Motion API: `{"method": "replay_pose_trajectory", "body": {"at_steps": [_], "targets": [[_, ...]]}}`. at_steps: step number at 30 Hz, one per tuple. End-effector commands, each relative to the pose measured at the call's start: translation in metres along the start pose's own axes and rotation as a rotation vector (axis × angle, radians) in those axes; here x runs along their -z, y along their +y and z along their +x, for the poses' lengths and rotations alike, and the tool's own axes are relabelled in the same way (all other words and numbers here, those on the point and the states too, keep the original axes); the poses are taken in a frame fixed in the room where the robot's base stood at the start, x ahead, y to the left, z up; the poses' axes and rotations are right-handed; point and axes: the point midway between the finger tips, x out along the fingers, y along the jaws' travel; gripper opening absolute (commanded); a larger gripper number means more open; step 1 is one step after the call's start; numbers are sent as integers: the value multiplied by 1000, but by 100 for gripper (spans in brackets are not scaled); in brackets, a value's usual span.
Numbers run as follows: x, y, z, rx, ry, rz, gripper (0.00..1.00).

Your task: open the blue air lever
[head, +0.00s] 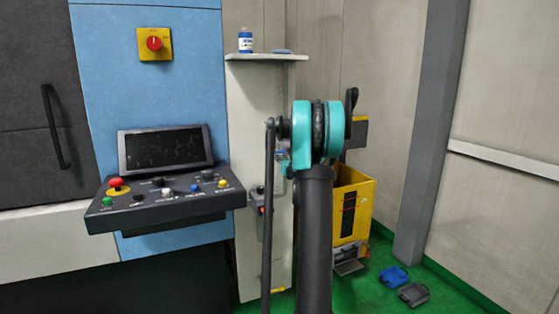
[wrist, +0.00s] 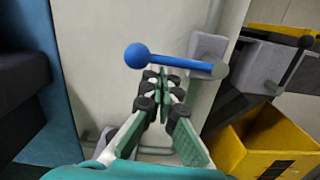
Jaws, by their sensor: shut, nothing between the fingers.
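The blue air lever (wrist: 175,63) shows in the wrist view as a blue rod with a round ball knob at its left end. The rod lies nearly level, sloping slightly down to the right, where it meets a grey mount (wrist: 208,45) on the pale panel. My gripper (wrist: 163,80) is shut with nothing between its fingers. Its tips lie just below the middle of the rod in the picture; I cannot tell whether they touch it. In the head view my arm hides most of the lever area.
A control console (head: 165,205) with a screen and buttons stands left of the pale panel (head: 250,110). A shelf (head: 270,57) above holds a bottle (head: 245,40). A yellow bin (head: 365,205) stands to the right. Blue and grey items lie on the green floor.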

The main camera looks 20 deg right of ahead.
Motion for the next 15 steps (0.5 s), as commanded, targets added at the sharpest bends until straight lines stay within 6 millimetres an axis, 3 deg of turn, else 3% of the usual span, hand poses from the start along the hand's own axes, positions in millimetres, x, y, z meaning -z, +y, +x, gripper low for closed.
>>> {"method": "replay_pose_trajectory", "body": {"at_steps": [15], "targets": [[-17, 3, 1, 11, 0, 225, 0]]}}
